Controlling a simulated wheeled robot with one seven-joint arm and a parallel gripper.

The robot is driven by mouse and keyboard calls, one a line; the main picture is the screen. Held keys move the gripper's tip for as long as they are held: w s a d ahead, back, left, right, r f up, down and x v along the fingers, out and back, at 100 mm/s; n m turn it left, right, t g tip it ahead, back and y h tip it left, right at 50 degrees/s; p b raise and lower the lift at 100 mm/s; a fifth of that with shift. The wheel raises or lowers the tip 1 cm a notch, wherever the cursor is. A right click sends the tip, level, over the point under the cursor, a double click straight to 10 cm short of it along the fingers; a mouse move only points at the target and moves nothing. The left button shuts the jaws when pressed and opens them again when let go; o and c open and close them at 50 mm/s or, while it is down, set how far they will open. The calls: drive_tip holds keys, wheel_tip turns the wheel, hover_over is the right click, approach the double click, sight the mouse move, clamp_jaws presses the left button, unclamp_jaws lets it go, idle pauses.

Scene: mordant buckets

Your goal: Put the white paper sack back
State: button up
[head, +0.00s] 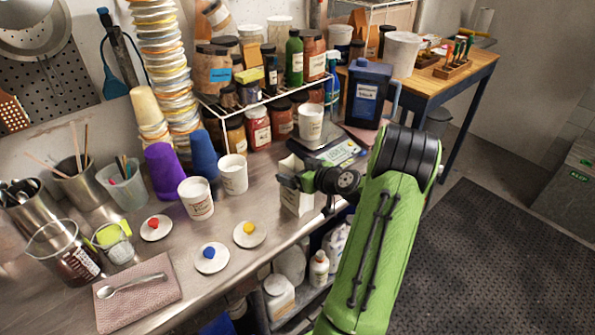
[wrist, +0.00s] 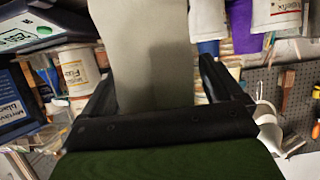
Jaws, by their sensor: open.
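The white paper sack (head: 298,201) stands upright on the steel bench, in front of the scale. My gripper (head: 289,181) is at the sack's upper part and partly hides it in the head view. In the wrist view the sack (wrist: 148,45) shows as a pale, flat-sided shape between my two dark fingers (wrist: 160,88). The fingers are open, one on each side of it. I cannot tell whether either finger touches it.
A scale (head: 340,152) with a white tub (head: 310,122) stands behind the sack. A dark blue jug (head: 367,95) is to the right. Two white tubs (head: 233,174) (head: 196,198) stand to the left. A wire rack (head: 262,104) holds jars. Coloured-knob lids (head: 249,235) lie in front.

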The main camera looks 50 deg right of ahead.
drive_tip(key=shift+r, duration=0.1)
drive_tip(key=shift+s+r+p, duration=0.1)
drive_tip(key=shift+r+p, duration=0.1)
drive_tip(key=shift+p, duration=0.15)
drive_tip(key=b+v, duration=0.1)
drive_tip(key=v, duration=1.1)
drive_tip(key=w+a+r+n+g+y, duration=0.1)
drive_tip(key=w+a+n+g+y, duration=0.15)
drive_tip(key=a, duration=0.85)
drive_tip(key=w+a+r+n+g+y, duration=0.15)
drive_tip(key=a+g, duration=0.25)
drive_tip(key=a, duration=0.7)
drive_tip(key=s+a+r+m+g+h, duration=0.1)
drive_tip(key=s+a+r, duration=0.3)
drive_tip(key=s+a, duration=0.6)
drive_tip(key=s+m+h, duration=0.1)
drive_tip(key=s, duration=0.3)
drive_tip(key=shift+a+m+h, duration=0.2)
drive_tip(key=shift+m+h, duration=0.1)
drive_tip(key=shift+m, duration=0.1)
drive_tip(key=shift+s+r+g, duration=0.1)
drive_tip(key=shift+g, duration=0.15)
